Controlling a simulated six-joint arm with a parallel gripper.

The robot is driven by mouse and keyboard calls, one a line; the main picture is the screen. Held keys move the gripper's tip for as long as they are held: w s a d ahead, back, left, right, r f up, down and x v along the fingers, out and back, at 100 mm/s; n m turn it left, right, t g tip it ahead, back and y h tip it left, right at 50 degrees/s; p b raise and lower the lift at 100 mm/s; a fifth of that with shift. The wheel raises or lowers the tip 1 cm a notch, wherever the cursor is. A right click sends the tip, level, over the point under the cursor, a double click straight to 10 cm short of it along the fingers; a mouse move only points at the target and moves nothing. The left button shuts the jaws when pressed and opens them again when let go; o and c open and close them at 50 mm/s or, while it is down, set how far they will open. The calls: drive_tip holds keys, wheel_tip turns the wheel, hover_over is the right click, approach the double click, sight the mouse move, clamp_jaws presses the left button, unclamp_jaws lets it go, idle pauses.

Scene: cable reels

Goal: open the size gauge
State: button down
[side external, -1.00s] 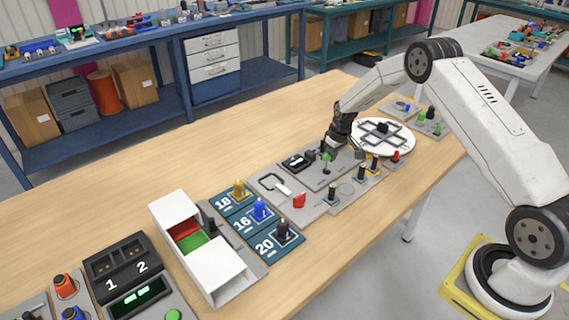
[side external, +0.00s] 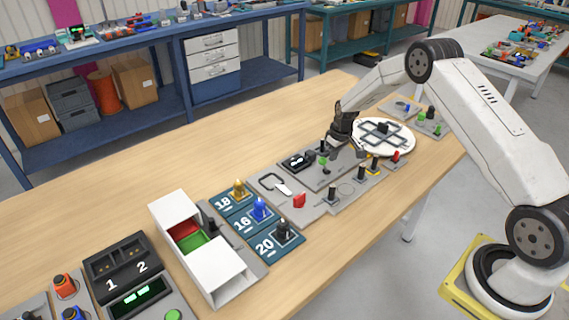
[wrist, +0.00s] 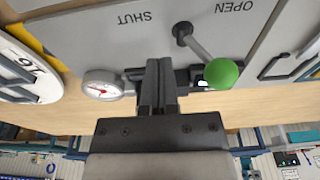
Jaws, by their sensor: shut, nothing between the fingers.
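The size gauge lever has a green ball knob (wrist: 221,73) on a grey stem, on a grey panel (wrist: 115,45) lettered SHUT and OPEN. In the wrist view the lettering is upside down, and the knob leans to the right, the OPEN side. The green knob also shows in the side view (side external: 324,160), just left of my gripper (side external: 336,148). In the wrist view my gripper's fingers (wrist: 160,64) are together and empty, left of the knob with a small gap. A round white dial (wrist: 101,84) with a red mark is left of the fingers.
A white round turntable (side external: 388,137) stands behind and right of my gripper. Short dark posts (side external: 361,170) and a red piece (side external: 299,200) stand in front. Numbered plates (side external: 241,220) and a white open box (side external: 202,245) lie left. The table's back left is bare.

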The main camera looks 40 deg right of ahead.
drive_tip(key=shift+r, duration=0.1)
wheel_tip(320, 180, up, 7)
idle(0.6)
